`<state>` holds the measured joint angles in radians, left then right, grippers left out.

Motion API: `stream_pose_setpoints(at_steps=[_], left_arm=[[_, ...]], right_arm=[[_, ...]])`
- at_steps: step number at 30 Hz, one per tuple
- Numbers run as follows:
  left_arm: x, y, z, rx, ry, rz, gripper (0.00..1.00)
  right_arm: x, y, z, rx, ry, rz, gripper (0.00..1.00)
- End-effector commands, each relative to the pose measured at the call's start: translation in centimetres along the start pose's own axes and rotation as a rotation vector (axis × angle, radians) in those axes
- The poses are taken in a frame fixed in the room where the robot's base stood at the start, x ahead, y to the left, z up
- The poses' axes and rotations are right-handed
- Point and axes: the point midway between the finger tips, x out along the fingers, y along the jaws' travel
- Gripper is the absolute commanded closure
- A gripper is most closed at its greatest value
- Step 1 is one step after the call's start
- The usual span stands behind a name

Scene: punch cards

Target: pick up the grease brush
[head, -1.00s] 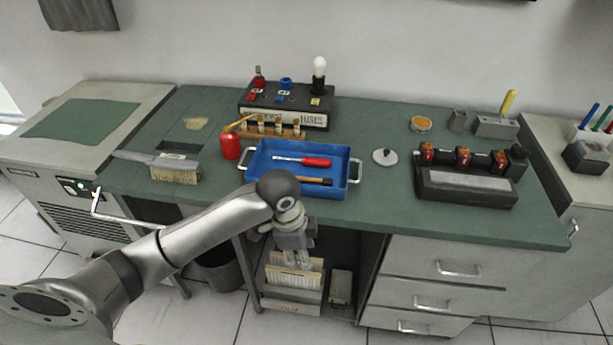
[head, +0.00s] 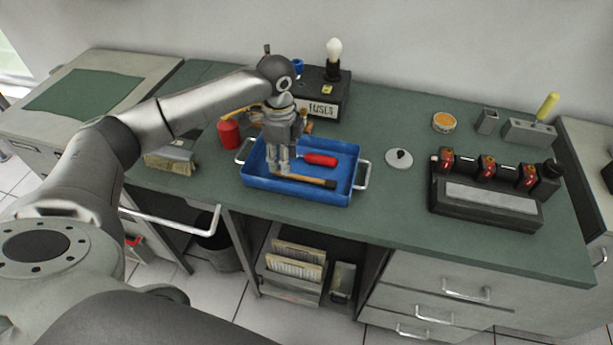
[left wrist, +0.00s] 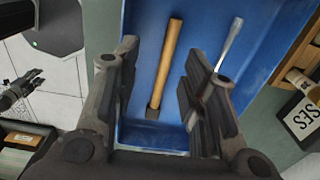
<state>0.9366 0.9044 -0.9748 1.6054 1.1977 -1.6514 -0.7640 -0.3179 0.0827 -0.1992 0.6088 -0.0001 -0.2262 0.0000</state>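The grease brush, a thin wooden handle with a short dark end, lies in a blue tray (head: 222,172). In the head view the brush (head: 308,180) lies along the tray's front side, its dark end to the right. In the left wrist view the brush (left wrist: 167,60) shows between the spread fingers, apart from both. My left gripper (head: 283,171) points down over the tray, open and empty, above the brush; its fingers also show in the left wrist view (left wrist: 160,85). A dark gripper, apparently my right one (left wrist: 22,90), shows small at the left edge there; its finger state is unclear.
A red-handled screwdriver (head: 320,159) lies behind the brush in the tray, partly behind a finger in the wrist view. A red oil can (head: 229,133) stands left of the tray, the fuse box (head: 325,100) behind it.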

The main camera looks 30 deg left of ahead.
Motion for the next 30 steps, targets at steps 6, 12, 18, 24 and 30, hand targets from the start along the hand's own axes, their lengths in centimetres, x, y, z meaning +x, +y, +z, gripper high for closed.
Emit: stream_pose_setpoints(at_steps=[6,12,18,24,30], left_arm=[[1.7,-0.2,0.0,-0.001,0.0,0.003,0.61],[4.8,-0.6,0.0,0.0,-0.001,0.002,0.61],[5.8,-0.7,0.0,0.001,0.0,-0.001,0.61],[5.8,-0.7,0.0,0.001,0.0,-0.001,0.67],[5.8,-0.7,0.0,0.001,0.0,-0.002,0.93]], right_arm=[[-0.7,0.0,-0.3,0.0,0.005,0.0,0.6],[-1.7,0.4,-3.9,0.0,0.062,0.004,0.6],[-1.7,0.1,-3.7,0.002,0.056,0.001,0.6],[-1.6,-0.3,-2.1,0.002,0.031,-0.003,0.6],[-1.6,-0.3,-1.5,0.001,0.023,-0.004,0.6]])
